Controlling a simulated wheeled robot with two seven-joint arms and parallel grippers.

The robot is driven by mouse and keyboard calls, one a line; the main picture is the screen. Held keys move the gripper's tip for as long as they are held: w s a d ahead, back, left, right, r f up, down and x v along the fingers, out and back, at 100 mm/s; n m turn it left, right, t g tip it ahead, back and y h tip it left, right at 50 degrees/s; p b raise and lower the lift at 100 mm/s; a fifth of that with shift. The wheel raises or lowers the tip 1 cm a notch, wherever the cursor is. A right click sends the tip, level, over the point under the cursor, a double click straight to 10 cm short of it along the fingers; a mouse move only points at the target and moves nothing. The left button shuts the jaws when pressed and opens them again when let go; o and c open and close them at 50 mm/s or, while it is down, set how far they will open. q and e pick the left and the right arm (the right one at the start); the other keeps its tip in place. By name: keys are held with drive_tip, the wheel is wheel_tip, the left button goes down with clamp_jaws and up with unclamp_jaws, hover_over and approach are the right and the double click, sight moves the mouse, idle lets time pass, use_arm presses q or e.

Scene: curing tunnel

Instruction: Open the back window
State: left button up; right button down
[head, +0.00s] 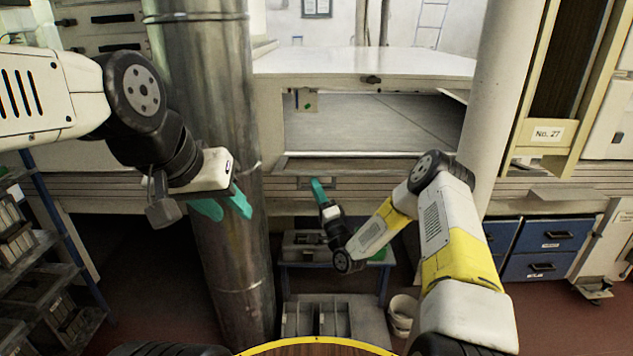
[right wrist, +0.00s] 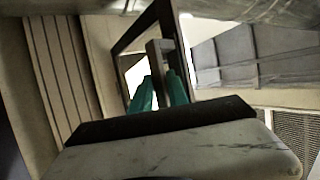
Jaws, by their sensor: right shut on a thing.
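A dark frame with a bright opening (right wrist: 118,45) shows in the right wrist view; I take it for the window, but cannot tell for sure. A grey upright bar (right wrist: 157,58), like a handle, stands at this frame. My right gripper's teal fingers (right wrist: 160,92) are shut on the bar. In the head view my right gripper (head: 318,189) is low at the front of the pale tunnel housing, just under the wide opening (head: 375,122); what it grips is too small to tell there. My left gripper (head: 224,206) is empty, its teal fingers apart, in front of the metal column.
A thick metal column (head: 215,90) stands left of centre, close to my left gripper. A pale pipe (head: 505,95) stands to the right. Below are a blue-framed stand (head: 335,268), a grey bin (head: 335,318) and blue drawers (head: 540,235). Shelves (head: 40,265) stand at the left.

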drive_tip(key=shift+w+d, duration=0.1)
drive_tip(key=shift+w, duration=0.25)
drive_tip(key=c, duration=1.3)
unclamp_jaws()
drive_tip(key=shift+s, duration=0.1)
drive_tip(key=v, duration=0.8)
